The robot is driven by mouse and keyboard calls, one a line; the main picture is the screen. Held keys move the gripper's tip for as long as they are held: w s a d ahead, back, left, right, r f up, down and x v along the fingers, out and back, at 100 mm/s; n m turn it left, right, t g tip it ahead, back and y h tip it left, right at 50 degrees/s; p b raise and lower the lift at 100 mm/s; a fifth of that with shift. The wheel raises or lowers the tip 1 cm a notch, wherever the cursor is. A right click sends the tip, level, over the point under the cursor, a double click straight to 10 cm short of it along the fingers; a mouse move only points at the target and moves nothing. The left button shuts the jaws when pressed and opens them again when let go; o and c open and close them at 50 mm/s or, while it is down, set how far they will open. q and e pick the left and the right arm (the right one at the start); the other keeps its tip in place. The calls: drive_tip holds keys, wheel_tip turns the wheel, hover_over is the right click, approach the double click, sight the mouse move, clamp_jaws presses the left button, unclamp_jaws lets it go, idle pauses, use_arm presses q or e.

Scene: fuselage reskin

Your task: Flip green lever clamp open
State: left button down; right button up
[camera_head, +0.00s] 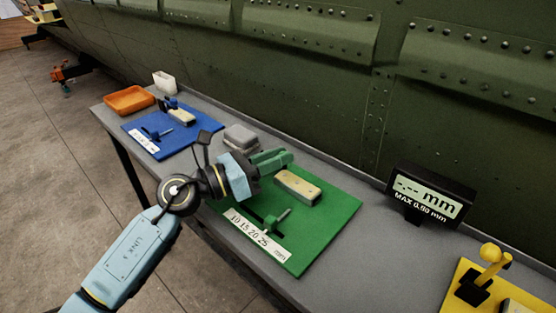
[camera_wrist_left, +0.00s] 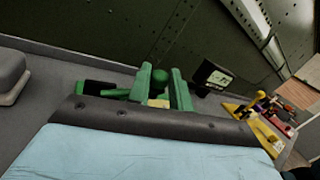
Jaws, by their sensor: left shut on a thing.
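My left gripper (camera_head: 280,158) reaches in from the left over the far left part of the green board (camera_head: 335,222). Its green fingers are shut on the green lever clamp. In the left wrist view the round green knob of the clamp's lever (camera_wrist_left: 160,77) sits between the two fingers (camera_wrist_left: 161,84). In the head view the clamp's body is mostly hidden behind the gripper and cannot be told apart from the green fingers. A cream block (camera_head: 298,188) lies on the board beside the gripper. My right gripper is not in view.
A green stop (camera_head: 275,223) stands by the board's number scale (camera_head: 256,236). A blue board (camera_head: 160,137), orange tray (camera_head: 129,100) and grey box (camera_head: 240,138) lie at left. A display (camera_head: 430,194) and yellow board (camera_head: 470,285) are at right. The green fuselage wall rises behind the bench.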

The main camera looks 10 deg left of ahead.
use_arm(q)
drive_tip(key=n, duration=0.1)
drive_tip(key=a+r+n+t, duration=0.1)
drive_tip(key=n, duration=0.1)
drive_tip(key=shift+w+r, duration=0.1)
drive_tip(key=shift+w, duration=0.25)
drive_tip(key=shift+w+a+r+n+t+h+p, duration=0.15)
drive_tip(key=shift+n+t+h+p, duration=0.15)
drive_tip(key=shift+n, duration=0.3)
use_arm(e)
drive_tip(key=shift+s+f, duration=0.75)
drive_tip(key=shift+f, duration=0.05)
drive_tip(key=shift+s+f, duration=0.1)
